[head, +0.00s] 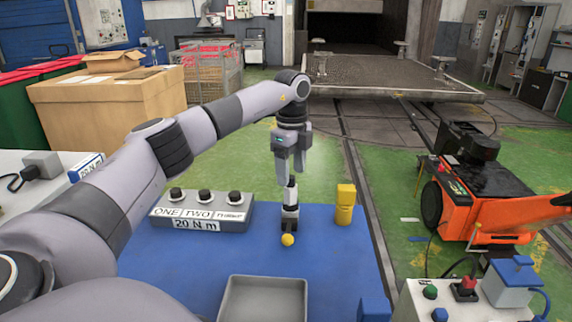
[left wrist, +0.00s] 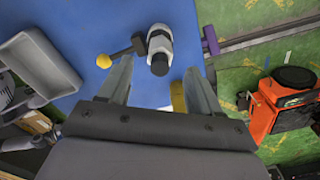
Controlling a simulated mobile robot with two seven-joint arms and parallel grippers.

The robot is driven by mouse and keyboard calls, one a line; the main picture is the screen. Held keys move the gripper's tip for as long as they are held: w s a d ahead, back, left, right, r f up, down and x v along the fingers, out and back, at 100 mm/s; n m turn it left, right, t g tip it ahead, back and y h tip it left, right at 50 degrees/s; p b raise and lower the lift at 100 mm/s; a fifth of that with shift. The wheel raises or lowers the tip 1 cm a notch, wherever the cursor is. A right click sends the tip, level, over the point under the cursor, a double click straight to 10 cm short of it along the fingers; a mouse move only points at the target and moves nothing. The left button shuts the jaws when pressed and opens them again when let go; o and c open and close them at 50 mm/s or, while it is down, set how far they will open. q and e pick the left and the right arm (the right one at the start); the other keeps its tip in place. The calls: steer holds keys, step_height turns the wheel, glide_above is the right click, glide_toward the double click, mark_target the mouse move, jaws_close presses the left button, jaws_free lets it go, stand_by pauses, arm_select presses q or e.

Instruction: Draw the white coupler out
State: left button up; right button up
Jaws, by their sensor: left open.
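The white coupler (head: 291,196) stands upright on the blue mat (head: 150,262), white above a dark lower part. A yellow ball knob (head: 287,240) is in front of it. In the left wrist view the coupler (left wrist: 159,42) shows white and grey with a dark end, and a dark lever leads to the yellow knob (left wrist: 103,61). My left gripper (head: 291,172) points down directly above the coupler. Its fingers (left wrist: 160,73) are apart and hold nothing; I cannot tell whether they touch the coupler's top. My right gripper is not in view.
A yellow block (head: 345,204) stands close to the right of the coupler. A grey box with several black knobs (head: 203,212) is to the left. An empty grey tray (head: 264,284) lies in front. An orange machine (head: 490,203) is at right, beyond the floor rail.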

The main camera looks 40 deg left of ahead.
mark_target(292, 185)
arm_select(q)
steer(key=shift+f, duration=3.55)
steer(key=shift+r, duration=0.1)
jaws_close()
